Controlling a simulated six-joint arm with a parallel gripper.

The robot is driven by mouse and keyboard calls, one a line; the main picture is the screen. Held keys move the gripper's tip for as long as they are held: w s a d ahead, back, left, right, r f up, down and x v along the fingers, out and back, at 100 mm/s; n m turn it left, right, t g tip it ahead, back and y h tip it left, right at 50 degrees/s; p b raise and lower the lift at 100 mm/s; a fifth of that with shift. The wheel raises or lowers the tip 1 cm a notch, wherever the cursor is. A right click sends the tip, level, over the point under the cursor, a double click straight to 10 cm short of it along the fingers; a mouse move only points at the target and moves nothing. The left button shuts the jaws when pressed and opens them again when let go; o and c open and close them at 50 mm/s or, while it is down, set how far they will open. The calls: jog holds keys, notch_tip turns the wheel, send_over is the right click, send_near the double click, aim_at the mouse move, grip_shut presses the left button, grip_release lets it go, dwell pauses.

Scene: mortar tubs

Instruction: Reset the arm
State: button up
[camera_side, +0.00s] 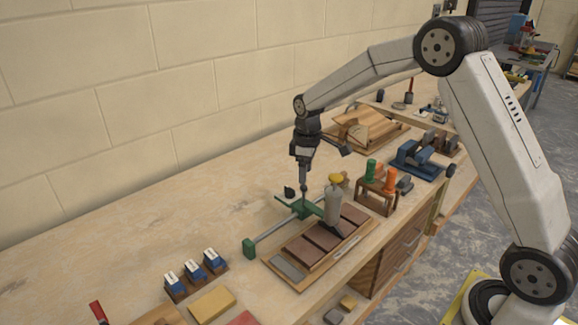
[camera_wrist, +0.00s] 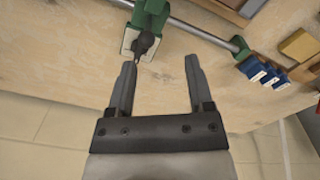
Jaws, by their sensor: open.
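My gripper (camera_side: 304,186) hangs pointing down over the workbench in the side view. In the wrist view my gripper (camera_wrist: 160,75) has its two fingers spread, with nothing held between them. A green bar clamp (camera_side: 275,229) with a grey rod lies on the bench just below the fingertips. In the wrist view the clamp's green end (camera_wrist: 152,10) and its dark knob (camera_wrist: 145,43) show just beyond the fingertips. I cannot tell whether a finger touches the clamp.
A wooden tray (camera_side: 292,283) with brown blocks and a grey tapered tool (camera_side: 333,207) sits right of the clamp. A small rack with green and orange bottles (camera_side: 389,182) stands farther right. The bench's left side is clear, beside the wall.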

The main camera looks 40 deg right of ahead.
jog(key=s+a+m+t, duration=0.1)
jog(key=s+a+m, duration=0.2)
jog(key=s, duration=0.8)
jog(key=s+a+m+t, duration=0.1)
jog(key=s+a, duration=0.3)
jog(key=s, duration=0.7)
jog(key=shift+s+f+m, duration=0.25)
jog(key=shift+f+m, duration=0.15)
jog(key=shift+m, duration=0.5)
